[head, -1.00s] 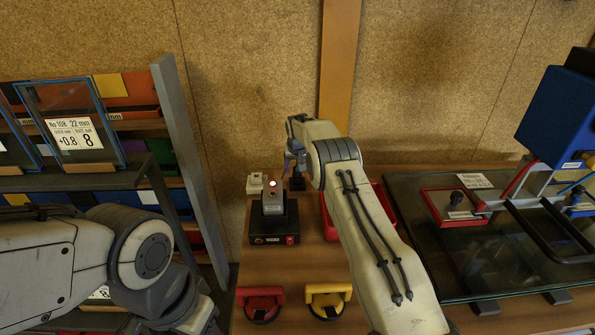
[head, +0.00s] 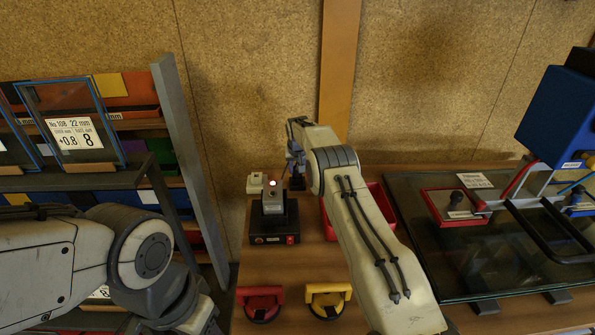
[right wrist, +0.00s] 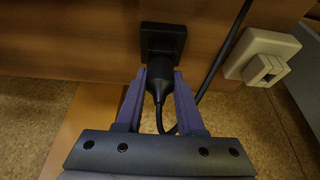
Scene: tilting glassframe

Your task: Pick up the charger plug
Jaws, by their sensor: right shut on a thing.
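The black charger plug (right wrist: 157,82) sits against a square black socket block (right wrist: 162,42) on the wooden surface in the right wrist view, its cable curving away to the right. I cannot tell how deep it sits. My right gripper (right wrist: 160,76) is shut on the plug, one finger on each side. In the head view my right gripper (head: 293,164) is at the back of the table, partly hidden by my arm, and the plug cannot be made out.
A white socket box (right wrist: 262,58) sits beside the black block. Red (head: 260,303) and yellow (head: 327,300) suction handles lie in front. A glass rack stands left.

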